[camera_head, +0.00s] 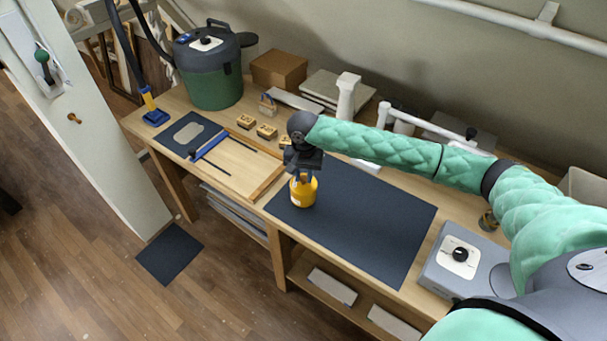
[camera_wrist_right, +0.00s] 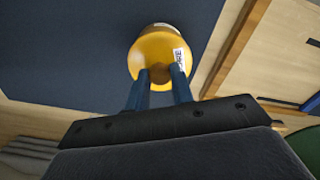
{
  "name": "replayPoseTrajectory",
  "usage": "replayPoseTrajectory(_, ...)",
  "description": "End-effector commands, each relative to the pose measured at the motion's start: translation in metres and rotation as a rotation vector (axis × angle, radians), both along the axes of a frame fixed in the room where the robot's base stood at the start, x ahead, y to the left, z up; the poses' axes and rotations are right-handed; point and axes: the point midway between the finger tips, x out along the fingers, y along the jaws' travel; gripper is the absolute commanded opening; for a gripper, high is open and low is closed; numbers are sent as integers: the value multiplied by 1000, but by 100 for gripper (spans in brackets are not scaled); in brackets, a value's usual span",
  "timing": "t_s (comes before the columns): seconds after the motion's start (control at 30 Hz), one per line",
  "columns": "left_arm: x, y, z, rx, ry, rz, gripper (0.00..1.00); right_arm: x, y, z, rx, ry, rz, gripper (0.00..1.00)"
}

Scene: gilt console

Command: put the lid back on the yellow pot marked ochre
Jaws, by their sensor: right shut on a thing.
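The yellow pot (camera_head: 303,194) stands near the left end of the dark blue mat. It also shows in the right wrist view (camera_wrist_right: 150,52), with a white label bearing dark letters that are hard to read. My right gripper (camera_head: 303,177) is directly above the pot, pointing down. In the right wrist view its blue fingers (camera_wrist_right: 159,76) are shut on the lid's small knob at the top of the yellow shape. The lid is at the pot's mouth, but I cannot tell whether it is fully seated. My left gripper is not in view.
The dark mat (camera_head: 375,222) is clear right of the pot. A wooden tray (camera_head: 240,170) lies left, with small wooden blocks (camera_head: 267,131) behind it. A green canister (camera_head: 212,85) stands at the back left. A grey box with a black knob (camera_head: 437,272) is at the right.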

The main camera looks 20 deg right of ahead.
Motion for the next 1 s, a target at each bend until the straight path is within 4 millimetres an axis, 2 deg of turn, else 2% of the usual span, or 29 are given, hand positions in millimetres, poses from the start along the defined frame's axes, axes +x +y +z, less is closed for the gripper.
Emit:
replayPoseTrajectory(0.5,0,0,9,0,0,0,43,0,0,0,0,0,0,2)
replayPoseTrajectory(0.97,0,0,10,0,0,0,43,0,0,0,0,0,0,2)
replayPoseTrajectory(1.0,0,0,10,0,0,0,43,0,0,0,0,0,0,27)
